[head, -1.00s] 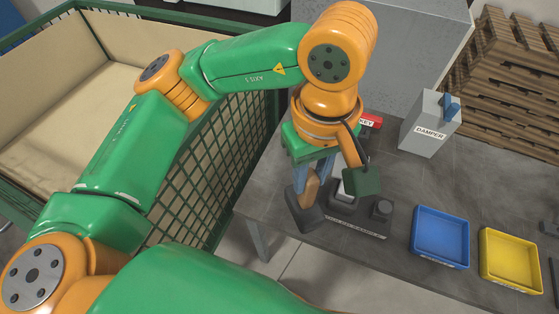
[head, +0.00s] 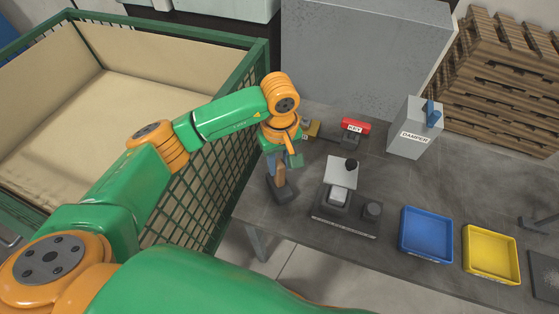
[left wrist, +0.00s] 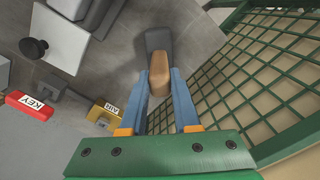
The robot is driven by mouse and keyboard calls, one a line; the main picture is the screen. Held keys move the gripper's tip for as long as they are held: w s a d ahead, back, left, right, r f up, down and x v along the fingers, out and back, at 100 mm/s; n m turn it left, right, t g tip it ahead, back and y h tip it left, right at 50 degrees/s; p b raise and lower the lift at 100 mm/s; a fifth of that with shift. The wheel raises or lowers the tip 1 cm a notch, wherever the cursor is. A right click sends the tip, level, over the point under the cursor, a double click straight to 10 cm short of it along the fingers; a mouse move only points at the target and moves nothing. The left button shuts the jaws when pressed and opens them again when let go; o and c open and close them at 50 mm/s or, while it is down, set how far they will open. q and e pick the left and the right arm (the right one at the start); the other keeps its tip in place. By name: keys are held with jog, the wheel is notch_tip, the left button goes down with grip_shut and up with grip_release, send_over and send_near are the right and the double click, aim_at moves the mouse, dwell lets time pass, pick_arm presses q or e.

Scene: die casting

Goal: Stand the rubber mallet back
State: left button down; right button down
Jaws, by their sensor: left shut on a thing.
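The rubber mallet has a wooden handle (head: 279,176) and a dark block head (head: 283,191). It is head down with its handle up, at the left end of the grey table (head: 300,222). My left gripper (head: 277,166) is above it, shut on the handle. In the left wrist view the handle (left wrist: 158,72) sits between the blue fingers of the gripper (left wrist: 160,88), with the dark head (left wrist: 158,38) beyond. I cannot tell whether the head touches the table. My right gripper is not in view.
Right of the mallet stands a dark fixture (head: 345,222) with a light plate and black knob. Behind are a red KEY block (head: 355,126) and a grey DAMPER box (head: 415,130). Blue (head: 427,235) and yellow (head: 491,254) trays lie right. A green mesh cage (head: 195,195) borders the left.

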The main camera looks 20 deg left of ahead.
pick_arm(q)
jog(key=shift+f, duration=0.65)
jog(key=c, duration=0.6)
grip_release()
jog(key=shift+c, duration=0.2)
